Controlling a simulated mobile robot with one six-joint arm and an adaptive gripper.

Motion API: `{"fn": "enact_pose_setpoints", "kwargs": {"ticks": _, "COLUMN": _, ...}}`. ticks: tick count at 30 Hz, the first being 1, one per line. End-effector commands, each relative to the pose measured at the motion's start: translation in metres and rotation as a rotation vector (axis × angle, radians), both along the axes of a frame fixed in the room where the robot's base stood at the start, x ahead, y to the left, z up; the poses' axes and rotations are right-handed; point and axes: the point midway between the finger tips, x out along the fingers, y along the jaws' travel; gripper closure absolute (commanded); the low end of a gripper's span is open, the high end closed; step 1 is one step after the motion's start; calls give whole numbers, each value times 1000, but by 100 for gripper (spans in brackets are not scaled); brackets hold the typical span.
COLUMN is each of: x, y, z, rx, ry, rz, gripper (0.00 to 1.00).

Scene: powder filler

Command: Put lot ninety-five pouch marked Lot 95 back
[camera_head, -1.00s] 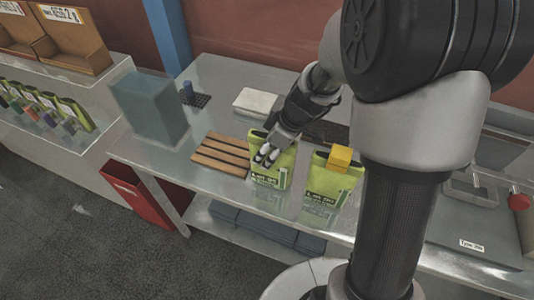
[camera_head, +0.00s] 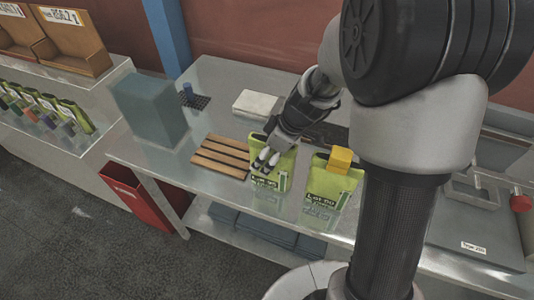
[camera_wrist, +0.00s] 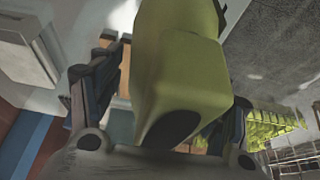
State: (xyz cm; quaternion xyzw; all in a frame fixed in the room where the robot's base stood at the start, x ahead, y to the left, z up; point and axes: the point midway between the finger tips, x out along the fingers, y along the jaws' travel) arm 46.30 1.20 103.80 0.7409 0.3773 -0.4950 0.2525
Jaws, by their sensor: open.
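A green pouch (camera_head: 270,178) stands upright on the metal table near its front edge, right of a wooden slatted rack. Its printed label is too blurred to read surely. My gripper (camera_head: 266,160) is open at the upper part of this pouch, its fingertips showing in front of the pouch's face. In the wrist view the green pouch (camera_wrist: 180,65) fills the middle, between the two spread fingers; whether they touch it I cannot tell.
The slatted rack (camera_head: 221,157) lies bare on the table. Left of it stand a blue-grey box (camera_head: 150,110) and a red bin (camera_head: 143,192) below. Several green pouches stand in a row on the left shelf (camera_head: 95,148).

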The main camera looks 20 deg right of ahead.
Motion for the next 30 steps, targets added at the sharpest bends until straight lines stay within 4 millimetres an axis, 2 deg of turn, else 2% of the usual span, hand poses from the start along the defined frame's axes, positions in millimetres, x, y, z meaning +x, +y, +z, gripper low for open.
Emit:
{"fn": "enact_pose_setpoints", "kwargs": {"ticks": 5, "x": 0, "y": 0, "z": 4, "rx": 0, "ry": 0, "rz": 0, "gripper": 30}}
{"fn": "enact_pose_setpoints", "kwargs": {"ticks": 8, "x": -2, "y": -5, "z": 18, "rx": 1, "ry": -3, "rz": -1, "gripper": 30}}
{"fn": "enact_pose_setpoints", "kwargs": {"ticks": 18, "x": -19, "y": -28, "z": 86, "rx": -1, "ry": -5, "rz": -2, "gripper": 30}}
{"fn": "enact_pose_setpoints", "kwargs": {"ticks": 26, "x": -27, "y": -36, "z": 113, "rx": -1, "ry": 0, "rz": -3, "gripper": 30}}
{"fn": "enact_pose_setpoints", "kwargs": {"ticks": 30, "x": -43, "y": -28, "z": 132, "rx": -9, "ry": 11, "rz": -60, "gripper": 30}}
